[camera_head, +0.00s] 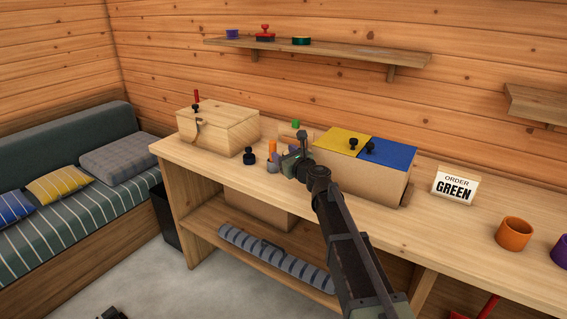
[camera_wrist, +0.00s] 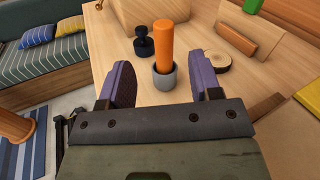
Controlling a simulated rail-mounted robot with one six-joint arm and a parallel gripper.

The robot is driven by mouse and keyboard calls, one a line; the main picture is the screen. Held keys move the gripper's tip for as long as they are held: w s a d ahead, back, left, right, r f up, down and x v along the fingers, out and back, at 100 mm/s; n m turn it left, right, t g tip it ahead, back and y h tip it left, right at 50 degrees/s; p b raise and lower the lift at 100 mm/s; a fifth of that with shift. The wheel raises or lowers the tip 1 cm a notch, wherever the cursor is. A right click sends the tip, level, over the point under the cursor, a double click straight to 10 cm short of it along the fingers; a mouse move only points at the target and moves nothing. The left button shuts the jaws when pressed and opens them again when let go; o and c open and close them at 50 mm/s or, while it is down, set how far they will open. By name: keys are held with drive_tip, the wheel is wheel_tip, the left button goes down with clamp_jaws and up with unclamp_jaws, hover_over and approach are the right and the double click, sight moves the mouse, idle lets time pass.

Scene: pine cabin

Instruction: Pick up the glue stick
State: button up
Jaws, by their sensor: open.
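The glue stick appears to be the upright orange cylinder (camera_wrist: 163,44) in the wrist view, its lower end in a small grey cup-like base (camera_wrist: 164,78) on the bench. In the head view, the orange cylinder (camera_head: 272,147) stands just left of my gripper (camera_head: 284,163). My gripper (camera_wrist: 163,72) is open and empty, with its two purple fingers apart. In the wrist view, the grey base and orange cylinder appear between the fingers and beyond them. I cannot tell how far ahead they are.
A dark knobbed stamp (camera_wrist: 144,42) stands just left of the orange cylinder. A round wood slice (camera_wrist: 210,61) and a wooden block (camera_wrist: 249,38) lie to the right. A wooden box (camera_head: 218,128) and a yellow-and-blue-lidded box (camera_head: 365,178) flank the spot.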

drive_tip(key=w+a, duration=0.2)
drive_tip(key=w, duration=0.1)
drive_tip(key=w+a+m, duration=0.1)
drive_tip(key=w, duration=0.2)
drive_tip(key=w+a+m, duration=0.1)
drive_tip(key=w+a, duration=0.1)
drive_tip(key=shift+w+a+r+h, duration=0.2)
drive_tip(key=shift+w+a+h, duration=0.1)
drive_tip(key=shift+w+a, duration=0.1)
drive_tip(key=shift+s+d, duration=0.1)
drive_tip(key=c, duration=1)
drive_tip(key=shift+r, duration=0.1)
wheel_tip(320, 180, up, 20)
drive_tip(key=p, duration=2)
hover_over(271, 141)
drive_tip(key=w, duration=0.1)
drive_tip(key=shift+w+a, duration=0.2)
drive_tip(key=shift+a, duration=0.05)
